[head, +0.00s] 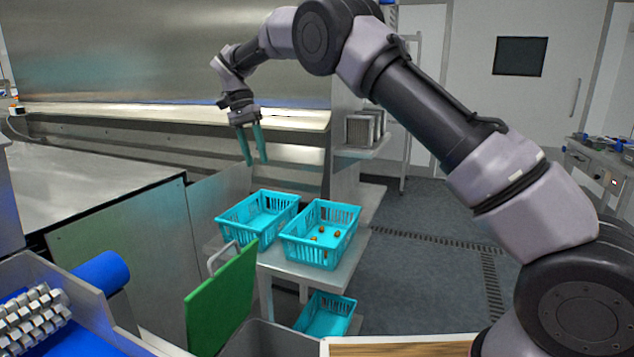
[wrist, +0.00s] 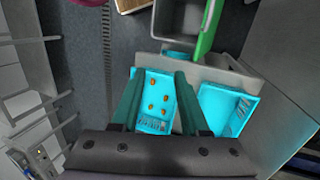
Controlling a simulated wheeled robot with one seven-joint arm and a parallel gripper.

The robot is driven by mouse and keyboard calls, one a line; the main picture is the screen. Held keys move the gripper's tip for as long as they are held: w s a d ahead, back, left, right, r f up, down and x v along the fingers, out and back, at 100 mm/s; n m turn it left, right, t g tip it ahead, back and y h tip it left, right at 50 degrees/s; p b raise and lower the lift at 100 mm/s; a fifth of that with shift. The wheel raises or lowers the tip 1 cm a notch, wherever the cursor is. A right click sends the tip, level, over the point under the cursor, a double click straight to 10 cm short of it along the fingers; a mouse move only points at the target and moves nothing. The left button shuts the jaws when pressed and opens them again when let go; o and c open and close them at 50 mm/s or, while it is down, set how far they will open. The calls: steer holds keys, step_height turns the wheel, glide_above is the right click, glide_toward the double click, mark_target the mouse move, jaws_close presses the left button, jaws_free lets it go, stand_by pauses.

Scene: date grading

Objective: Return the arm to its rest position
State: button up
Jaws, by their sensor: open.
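My gripper (head: 256,160) hangs from my raised arm above the two turquoise baskets, its two green fingers pointing down, apart and empty. In the wrist view the fingers of my gripper (wrist: 154,85) are spread, with a basket visible below between them. The right basket (head: 287,246) holds several small brown dates; it also shows in the wrist view (wrist: 139,76). The left basket (head: 228,226) looks empty in the head view, and it shows at the right of the wrist view (wrist: 249,103). Both baskets stand upright side by side on a small table.
A green board (head: 222,300) with a handle stands in front of the table (head: 345,274). Another turquoise basket (head: 340,318) sits lower down. A machine with blue rollers (head: 100,272) is at the left front. The floor (head: 425,265) to the right is open.

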steer(key=s+d+r+t+y, duration=0.1)
steer(key=s+d+r+y, duration=0.1)
steer(key=d+r, duration=0.55)
steer(key=s+d+r+t+y, duration=0.1)
steer(key=d+r, duration=0.3)
steer(key=d, duration=0.7)
steer(key=s+d+r+t+y, duration=0.1)
steer(key=s+d+r+y, duration=0.1)
steer(key=d+r, duration=0.55)
steer(key=s+d+f+t, duration=0.3)
steer(key=s+d, duration=0.5)
steer(key=s, duration=0.2)
steer(key=s+d+f+t, duration=0.2)
steer(key=s+d+t, duration=0.1)
steer(key=s+d, duration=0.4)
steer(key=s, duration=0.2)
steer(key=shift+s+d+f, duration=0.35)
steer(key=shift+s+f, duration=0.05)
